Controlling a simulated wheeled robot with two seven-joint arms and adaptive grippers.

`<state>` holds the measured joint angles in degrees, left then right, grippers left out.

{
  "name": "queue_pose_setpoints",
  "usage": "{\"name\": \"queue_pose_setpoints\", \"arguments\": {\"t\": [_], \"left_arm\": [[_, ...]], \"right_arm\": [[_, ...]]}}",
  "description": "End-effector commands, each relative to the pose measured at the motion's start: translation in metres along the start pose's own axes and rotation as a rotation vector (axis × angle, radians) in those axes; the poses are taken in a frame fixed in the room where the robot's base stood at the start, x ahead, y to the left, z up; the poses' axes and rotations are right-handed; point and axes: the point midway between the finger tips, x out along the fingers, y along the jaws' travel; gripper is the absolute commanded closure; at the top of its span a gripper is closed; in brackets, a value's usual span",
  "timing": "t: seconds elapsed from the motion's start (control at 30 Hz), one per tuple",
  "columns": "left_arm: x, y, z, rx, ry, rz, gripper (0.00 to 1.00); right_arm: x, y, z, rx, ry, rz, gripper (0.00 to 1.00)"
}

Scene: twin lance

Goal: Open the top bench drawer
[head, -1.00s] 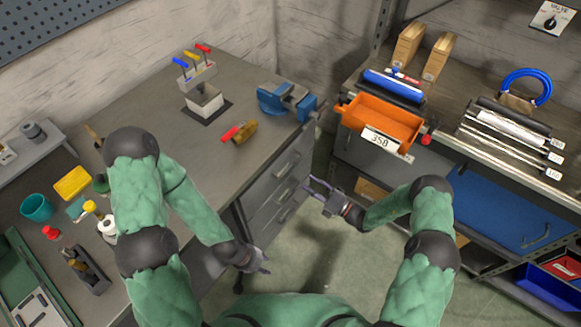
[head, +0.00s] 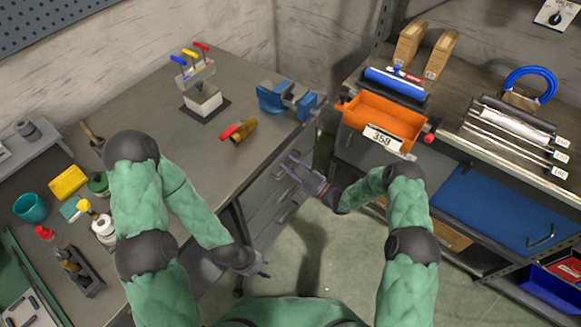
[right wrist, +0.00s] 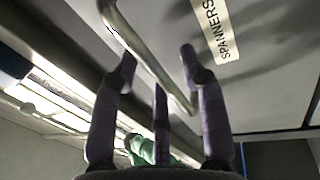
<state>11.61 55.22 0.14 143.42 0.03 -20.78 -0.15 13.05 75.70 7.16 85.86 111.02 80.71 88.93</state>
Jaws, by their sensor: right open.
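The bench's grey top drawer (head: 266,181) is the uppermost in the stack under the bench top, and it looks shut. In the right wrist view a drawer front (right wrist: 240,85) carries a "SPANNERS" label (right wrist: 215,30) and a metal bar handle (right wrist: 150,55). My right gripper (head: 294,164) is open at the drawer stack. In the wrist view its fingers (right wrist: 158,62) are spread with the bar handle passing between them; contact cannot be told. My left gripper (head: 265,266) hangs low beside the bench front, apart from the drawers; its jaw opening is unclear.
Open floor (head: 335,255) lies between the benches.

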Motion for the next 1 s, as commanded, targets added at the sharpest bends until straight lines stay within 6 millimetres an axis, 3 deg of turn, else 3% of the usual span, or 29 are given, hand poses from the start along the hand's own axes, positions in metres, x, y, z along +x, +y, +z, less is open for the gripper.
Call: {"name": "queue_pose_setpoints", "arguments": {"t": [0.23,0.37,0.4,0.77,1.0], "left_arm": [[0.0,0.0,0.0,0.0,0.0,0.0,0.6],[0.0,0.0,0.0,0.0,0.0,0.0,0.6],[0.0,0.0,0.0,0.0,0.0,0.0,0.6],[-0.002,0.001,0.0,0.0,0.0,0.0,0.6],[-0.011,0.004,0.0,0.0,0.0,0.0,0.6]], "right_arm": [[0.001,0.0,0.0,0.0,0.0,0.0,0.59],[0.0,0.0,0.0,-0.001,0.0,0.0,0.96],[0.0,0.0,0.0,-0.001,0.0,0.0,1.0],[-0.007,0.002,0.001,0.0,-0.001,0.0,1.0],[-0.045,0.011,0.002,0.0,-0.005,-0.002,1.0]]}}
